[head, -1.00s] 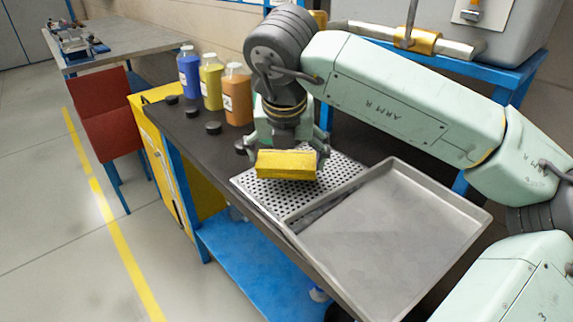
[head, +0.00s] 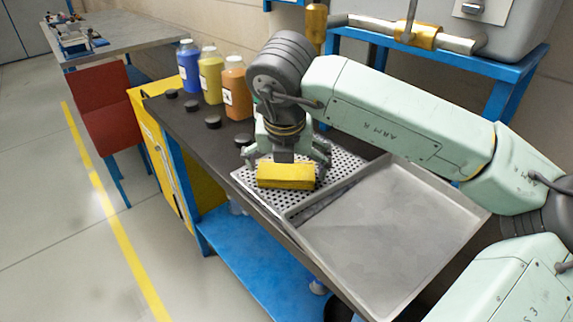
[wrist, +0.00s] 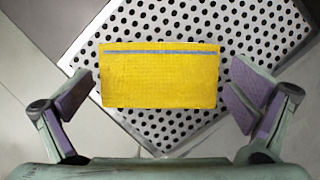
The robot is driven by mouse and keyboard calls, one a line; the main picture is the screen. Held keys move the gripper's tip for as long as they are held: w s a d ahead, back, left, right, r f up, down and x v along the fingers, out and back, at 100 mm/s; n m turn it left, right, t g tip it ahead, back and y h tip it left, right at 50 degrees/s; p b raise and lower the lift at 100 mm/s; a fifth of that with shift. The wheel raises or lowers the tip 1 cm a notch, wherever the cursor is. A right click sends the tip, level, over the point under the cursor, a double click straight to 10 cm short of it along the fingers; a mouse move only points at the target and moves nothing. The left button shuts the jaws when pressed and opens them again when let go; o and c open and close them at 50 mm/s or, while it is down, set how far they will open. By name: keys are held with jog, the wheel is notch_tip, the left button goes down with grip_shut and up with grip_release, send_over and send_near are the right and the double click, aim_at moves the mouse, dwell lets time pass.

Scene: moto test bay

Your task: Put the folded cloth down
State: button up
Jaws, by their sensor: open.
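The folded cloth (head: 286,175) is a yellow block-like bundle. It lies on a perforated metal plate (head: 342,165) on the dark bench top. In the wrist view the cloth (wrist: 158,80) has a grey stripe near its far edge, and the plate (wrist: 205,25) shows around it. My gripper (head: 288,165) is right above the cloth. In the wrist view my gripper (wrist: 160,98) is open, with one finger on each side and a visible gap between each finger and the cloth.
A shallow grey metal tray (head: 385,235) stands right of the plate. Blue (head: 188,68), yellow (head: 211,77) and orange (head: 235,90) bottles stand behind, with several black caps (head: 213,122) on the bench. The bench's left edge is close to the plate.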

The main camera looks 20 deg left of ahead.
jog(key=shift+r+p, duration=0.25)
jog(key=shift+p, duration=0.05)
jog(key=a+b+v, duration=0.1)
jog(key=v, duration=1)
jog(key=shift+s+d+r, duration=0.2)
jog(key=shift+d+r, duration=0.2)
jog(key=shift+d, duration=0.1)
